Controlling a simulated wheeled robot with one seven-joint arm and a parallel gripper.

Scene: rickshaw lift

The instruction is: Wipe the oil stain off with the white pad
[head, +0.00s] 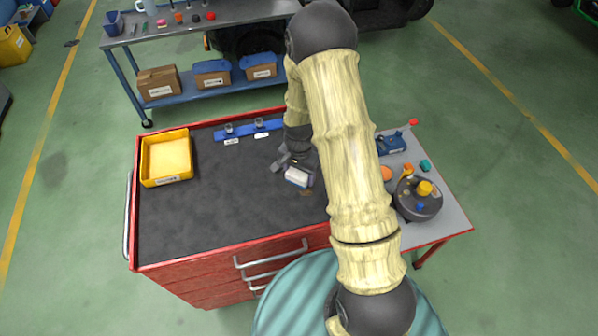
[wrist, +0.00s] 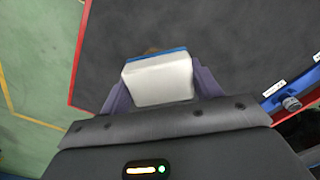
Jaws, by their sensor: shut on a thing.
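The white pad (head: 297,177), with a blue layer on one face, is held between the fingers of my gripper (head: 294,171) over the dark mat of the red cabinet. In the wrist view the pad (wrist: 160,83) sits between the two fingers of my gripper (wrist: 155,88), its blue edge on the far side. A small brown oil stain (head: 306,192) shows on the mat just in front of the pad. In the wrist view a bit of the stain (wrist: 152,50) shows past the blue edge; the pad hides the rest. I cannot tell whether the pad touches the mat.
A yellow bin (head: 163,182) stands at the mat's left end. A blue rack (head: 247,130) with small fittings lies along the back edge. A grey side table (head: 440,216) at the right carries a round dark device (head: 418,207) and small parts. The mat's left and middle are clear.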

